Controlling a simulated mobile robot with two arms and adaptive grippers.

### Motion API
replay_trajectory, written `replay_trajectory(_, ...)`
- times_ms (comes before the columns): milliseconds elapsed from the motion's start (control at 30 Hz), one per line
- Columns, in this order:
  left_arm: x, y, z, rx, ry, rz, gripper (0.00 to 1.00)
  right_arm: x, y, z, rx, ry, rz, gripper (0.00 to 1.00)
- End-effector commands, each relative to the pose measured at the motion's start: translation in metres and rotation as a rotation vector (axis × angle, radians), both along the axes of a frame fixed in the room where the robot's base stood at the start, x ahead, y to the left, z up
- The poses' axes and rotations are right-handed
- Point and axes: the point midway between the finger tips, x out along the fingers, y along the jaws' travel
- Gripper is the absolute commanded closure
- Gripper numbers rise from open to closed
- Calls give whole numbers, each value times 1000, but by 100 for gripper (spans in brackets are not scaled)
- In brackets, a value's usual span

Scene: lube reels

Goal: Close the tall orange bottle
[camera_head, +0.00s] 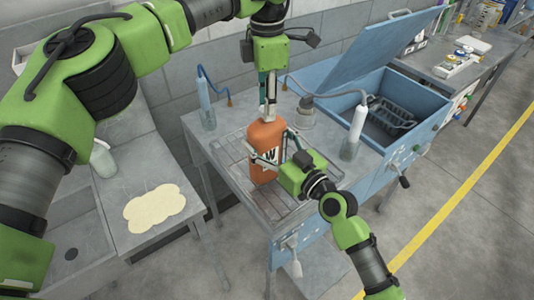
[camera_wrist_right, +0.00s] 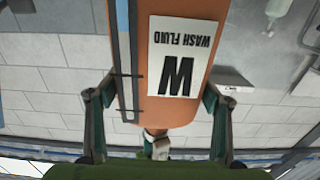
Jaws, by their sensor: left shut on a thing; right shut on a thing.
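The tall orange bottle (camera_head: 266,136) stands upright on the grated top of the blue workstation. Its white label with a black W and "WASH FLUID" shows upside down in the right wrist view (camera_wrist_right: 176,75). My right gripper (camera_head: 279,152) is shut around the bottle's body from the front right, with a finger on each side. My left gripper (camera_head: 268,108) points straight down onto the bottle's top and is shut at the neck. Its fingertips also show in the right wrist view (camera_wrist_right: 156,146). They mostly hide the cap, so its seating cannot be told.
The blue basin (camera_head: 405,95) with raised lid is behind right. A side table (camera_head: 120,180) holds a pale puddle-shaped patch (camera_head: 153,206).

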Motion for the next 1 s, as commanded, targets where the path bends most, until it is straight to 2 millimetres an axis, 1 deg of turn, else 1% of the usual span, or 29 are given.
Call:
replay_trajectory(33,0,1,0,3,1,2,70,1,-1,-1,-1,1,-3,88)
replay_trajectory(100,0,1,0,2,1,3,56,1,-1,-1,-1,1,-3,88)
replay_trajectory(467,0,0,2,0,-1,5,56,0,-1,-1,-1,0,-2,88)
replay_trajectory(567,1,0,9,0,-2,5,56,0,-1,0,-1,0,-1,88)
replay_trajectory(800,1,0,40,1,-3,5,56,0,-1,-1,-1,0,-1,88)
replay_trajectory(900,0,0,45,1,-2,5,56,0,0,-1,-1,0,-1,88)
replay_trajectory(1000,0,0,45,0,-1,4,56,0,0,-1,-1,0,-1,88)
